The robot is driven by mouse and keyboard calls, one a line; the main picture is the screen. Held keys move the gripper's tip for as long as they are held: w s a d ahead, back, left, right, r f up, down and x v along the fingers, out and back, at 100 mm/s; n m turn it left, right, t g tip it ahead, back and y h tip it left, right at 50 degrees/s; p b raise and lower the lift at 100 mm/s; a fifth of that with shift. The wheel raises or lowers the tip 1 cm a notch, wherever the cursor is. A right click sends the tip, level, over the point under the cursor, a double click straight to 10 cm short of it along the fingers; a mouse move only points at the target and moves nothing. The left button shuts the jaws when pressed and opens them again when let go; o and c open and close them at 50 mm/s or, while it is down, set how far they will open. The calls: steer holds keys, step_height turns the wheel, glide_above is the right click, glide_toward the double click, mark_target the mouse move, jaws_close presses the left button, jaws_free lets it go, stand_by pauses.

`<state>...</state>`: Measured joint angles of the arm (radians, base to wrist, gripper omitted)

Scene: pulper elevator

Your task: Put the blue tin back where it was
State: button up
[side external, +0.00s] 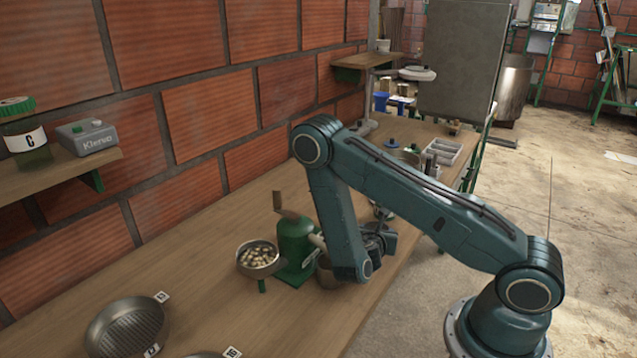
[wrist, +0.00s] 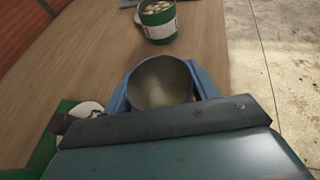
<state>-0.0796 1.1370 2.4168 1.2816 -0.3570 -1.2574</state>
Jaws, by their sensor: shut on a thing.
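In the wrist view my gripper (wrist: 160,88) is shut on an open round tin (wrist: 160,82), with one blue finger on each side of it. The tin's grey inside looks bare, and most of its outer wall is hidden by the fingers, so its outside colour is hard to tell. In the side external view my gripper (side external: 378,238) is beyond the green pulper, over the right part of the bench, partly hidden behind my arm. The held tin is hard to make out there.
The green pulper (side external: 295,245) stands beside my arm, with a bowl of beans (side external: 259,258) on its left and a metal pot (side external: 327,273) on its right. A green-and-white tin of beans (wrist: 160,27) stands ahead in the wrist view. A grey tray (side external: 444,151) lies farther back.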

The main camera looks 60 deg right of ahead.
steer(key=shift+f, duration=0.15)
steer(key=o, duration=1.5)
steer(key=shift+c, duration=0.2)
steer(key=shift+a+r, duration=0.1)
steer(key=shift+r, duration=0.1)
steer(key=shift+v, duration=3.6)
